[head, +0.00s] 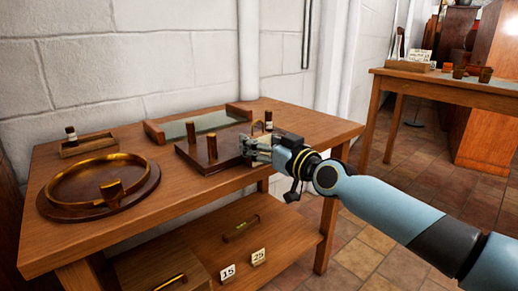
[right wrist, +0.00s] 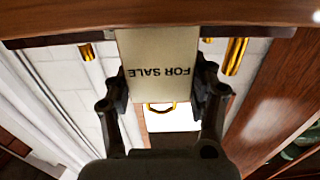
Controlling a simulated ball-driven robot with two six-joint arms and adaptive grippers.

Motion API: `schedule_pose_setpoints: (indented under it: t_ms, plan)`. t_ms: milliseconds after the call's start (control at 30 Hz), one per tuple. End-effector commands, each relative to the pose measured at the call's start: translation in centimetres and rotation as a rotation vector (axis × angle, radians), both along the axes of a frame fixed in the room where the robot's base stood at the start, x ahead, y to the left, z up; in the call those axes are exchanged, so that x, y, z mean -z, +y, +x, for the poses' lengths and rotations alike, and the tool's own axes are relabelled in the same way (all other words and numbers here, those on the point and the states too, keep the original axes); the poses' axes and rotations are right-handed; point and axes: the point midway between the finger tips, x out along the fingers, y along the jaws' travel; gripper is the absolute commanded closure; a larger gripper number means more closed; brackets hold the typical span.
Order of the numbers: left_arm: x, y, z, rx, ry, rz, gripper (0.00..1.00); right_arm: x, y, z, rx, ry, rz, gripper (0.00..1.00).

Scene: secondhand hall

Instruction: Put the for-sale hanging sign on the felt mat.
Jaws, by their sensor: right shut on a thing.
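The for-sale hanging sign (right wrist: 157,50) is a pale cream plate with dark "FOR SALE" lettering, upside down in the right wrist view. My right gripper (right wrist: 160,88) is shut on it, one finger at each side edge. In the head view my right gripper (head: 255,149) is at the right end of a dark wooden board with upright pegs (head: 190,158), and the sign is mostly hidden there. A grey-green flat surface (head: 205,123), perhaps the felt mat, lies in a wooden-ended tray behind the board. My left gripper is not in view.
A round brass-rimmed wooden tray (head: 60,212) fills the table's left part. A small wooden box (head: 88,146) with a bottle is behind it. Number cards (head: 258,257) and a brass-handled item (head: 240,229) are on the lower shelf. The table's front strip (head: 190,199) is clear.

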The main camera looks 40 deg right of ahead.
Motion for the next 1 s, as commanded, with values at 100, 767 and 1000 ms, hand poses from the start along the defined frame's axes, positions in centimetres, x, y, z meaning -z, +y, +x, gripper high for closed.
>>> schedule_pose_setpoints:
  t_ms: [100,767,1000]
  plan:
    - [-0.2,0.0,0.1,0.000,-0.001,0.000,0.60,-0.2,0.0,0.0,0.000,-0.001,0.000,0.77]
    - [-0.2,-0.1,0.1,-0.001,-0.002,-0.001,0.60,-0.3,0.0,0.0,0.000,-0.001,0.000,0.20]
    - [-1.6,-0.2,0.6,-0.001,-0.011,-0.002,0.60,-0.3,-0.3,-4.0,-0.002,0.004,-0.003,0.20]
